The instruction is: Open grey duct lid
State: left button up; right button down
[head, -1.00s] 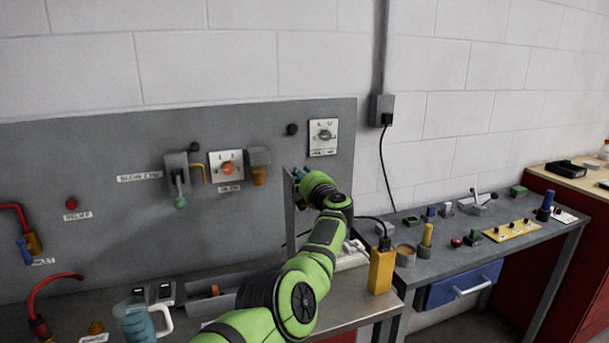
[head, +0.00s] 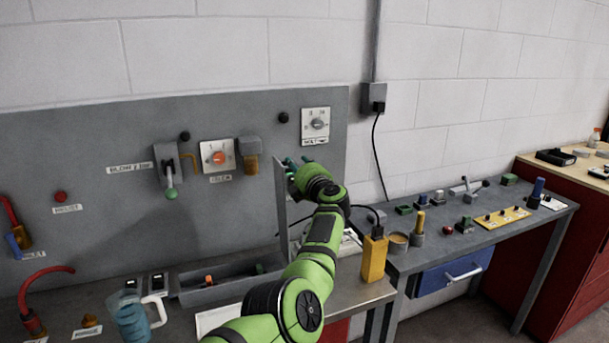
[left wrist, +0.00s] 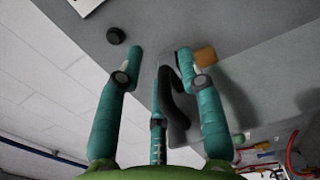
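The grey duct (head: 215,295) is a long open trough on the bench, with orange and green bits inside. A thin grey plate, which looks like its lid (head: 281,200), stands upright near the trough's right end. My left gripper (head: 297,164) is at the plate's top, close to the back panel. In the left wrist view its teal fingers (left wrist: 161,55) are spread apart. A dark curved piece (left wrist: 177,105), perhaps a handle, lies between the middle and right fingers; I cannot tell if they touch it. My right gripper is not in view.
The back panel (head: 80,150) carries a lever (head: 169,180), an orange rotary switch (head: 217,157) and a dial (head: 316,124). A blue jug (head: 130,318) stands left of the trough. A yellow box (head: 374,258) with a cable stands right of my arm.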

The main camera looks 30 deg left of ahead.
pick_arm(q)
jog(key=v, duration=0.6)
jog(key=shift+s, duration=0.25)
dwell(0.4)
